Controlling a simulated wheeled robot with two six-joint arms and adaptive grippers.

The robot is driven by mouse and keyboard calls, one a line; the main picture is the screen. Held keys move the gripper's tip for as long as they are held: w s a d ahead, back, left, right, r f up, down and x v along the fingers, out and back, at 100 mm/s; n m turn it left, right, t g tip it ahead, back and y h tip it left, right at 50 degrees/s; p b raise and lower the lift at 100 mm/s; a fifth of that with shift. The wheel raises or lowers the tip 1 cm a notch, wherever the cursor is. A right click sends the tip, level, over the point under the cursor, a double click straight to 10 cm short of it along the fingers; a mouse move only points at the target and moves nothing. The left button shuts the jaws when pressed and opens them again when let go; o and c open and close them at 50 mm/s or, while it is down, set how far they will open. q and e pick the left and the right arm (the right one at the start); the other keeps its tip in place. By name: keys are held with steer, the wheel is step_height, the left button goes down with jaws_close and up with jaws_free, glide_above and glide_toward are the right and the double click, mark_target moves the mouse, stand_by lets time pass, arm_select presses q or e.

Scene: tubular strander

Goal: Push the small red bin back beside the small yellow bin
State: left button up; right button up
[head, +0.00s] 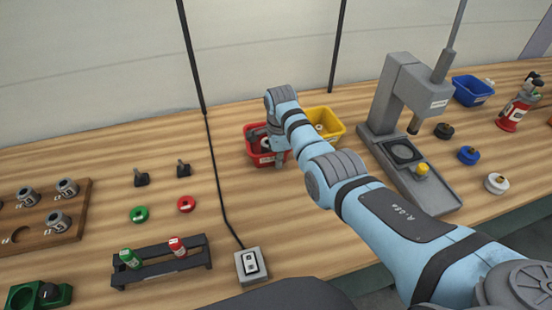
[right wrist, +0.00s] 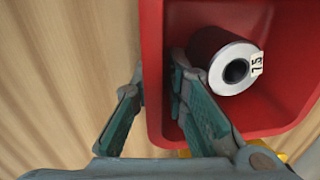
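The small red bin (head: 262,160) stands on the wooden bench, left of and a little nearer than the small yellow bin (head: 331,136). My right gripper (head: 280,158) reaches down at the red bin, partly hidden behind my wrist. In the right wrist view, the red bin (right wrist: 154,40) holds a dark spool with a white end (right wrist: 220,62). My right gripper (right wrist: 157,75) straddles one bin wall, one finger outside and one inside. A little yellow shows at the lower edge there. My left gripper is out of view.
A grey press stand (head: 395,100) stands right of the yellow bin, with a blue bin (head: 472,91) beyond. A black cable runs down to a switch box (head: 251,265). A black rack (head: 160,265) is at front left.

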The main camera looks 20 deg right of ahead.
steer(key=shift+o, duration=0.8)
step_height(320, 180, up, 12)
steer(key=s, duration=0.1)
steer(key=shift+s, duration=0.15)
